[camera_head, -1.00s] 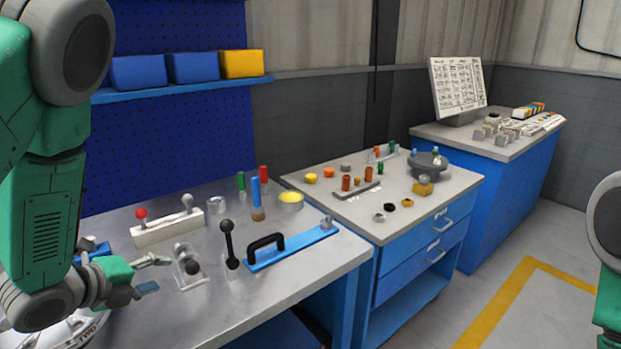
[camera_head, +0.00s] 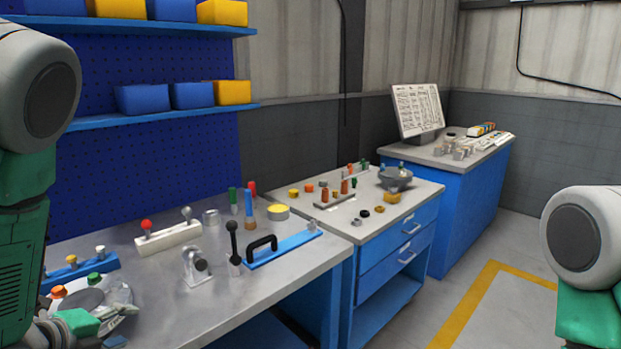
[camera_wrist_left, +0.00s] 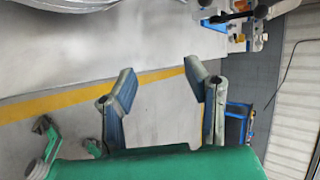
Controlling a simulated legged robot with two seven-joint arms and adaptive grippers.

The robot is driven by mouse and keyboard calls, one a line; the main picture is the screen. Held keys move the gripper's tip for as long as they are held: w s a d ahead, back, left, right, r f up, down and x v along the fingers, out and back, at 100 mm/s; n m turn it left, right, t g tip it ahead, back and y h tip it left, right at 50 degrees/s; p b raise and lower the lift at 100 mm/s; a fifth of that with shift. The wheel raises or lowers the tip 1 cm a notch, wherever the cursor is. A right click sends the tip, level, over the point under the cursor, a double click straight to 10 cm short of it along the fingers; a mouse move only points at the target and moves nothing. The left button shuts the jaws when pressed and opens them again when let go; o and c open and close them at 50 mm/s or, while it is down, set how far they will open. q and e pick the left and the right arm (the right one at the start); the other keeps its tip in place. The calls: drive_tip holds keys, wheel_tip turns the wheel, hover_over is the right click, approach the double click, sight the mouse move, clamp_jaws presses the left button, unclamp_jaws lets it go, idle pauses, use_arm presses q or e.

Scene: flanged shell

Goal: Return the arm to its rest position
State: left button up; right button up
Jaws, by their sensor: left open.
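My left arm comes in at the left edge of the head view. My left gripper (camera_head: 114,328) shows low at the left, partly cut off by the frame, in front of the metal bench (camera_head: 215,300). In the left wrist view its two fingers stand apart with nothing between them (camera_wrist_left: 160,85), and floor with a yellow line lies beyond. A silver round part (camera_head: 88,302) is close by, partly hidden behind my gripper; I cannot tell whether they touch. Part of my right arm shows at the right edge of the head view; its gripper is out of view.
The bench holds a white block with a red knob (camera_head: 168,237), a black lever (camera_head: 233,242) and a blue bar with a black handle (camera_head: 283,247). A second blue cabinet (camera_head: 395,255) holds small parts. Floor at right (camera_head: 510,300) is clear.

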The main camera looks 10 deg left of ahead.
use_arm(q)
drive_tip(key=s+d+f+n+g+y, duration=0.1)
drive_tip(key=s+d+f+n+g, duration=0.2)
drive_tip(key=s+f+n, duration=0.4)
drive_tip(key=s+d+f+n+g+y, duration=0.1)
drive_tip(key=s+d+f+n+g, duration=0.25)
drive_tip(key=f, duration=0.55)
drive_tip(key=s+d+f+n+g, duration=0.2)
drive_tip(key=s+f+n, duration=0.1)
drive_tip(key=s+n, duration=0.2)
drive_tip(key=s+d+f+n+g+b, duration=0.1)
drive_tip(key=s+d+f+n+g, duration=0.1)
drive_tip(key=s+n, duration=0.4)
drive_tip(key=s+f, duration=0.1)
drive_tip(key=s, duration=0.2)
drive_tip(key=shift+d+f, duration=0.2)
drive_tip(key=shift+f, duration=0.1)
use_arm(e)
drive_tip(key=shift+w+d+f, duration=0.1)
drive_tip(key=shift+w+f, duration=0.2)
drive_tip(key=shift+f, duration=0.55)
use_arm(q)
drive_tip(key=shift+s+a, duration=0.1)
drive_tip(key=shift+a, duration=0.1)
drive_tip(key=shift+d, duration=0.1)
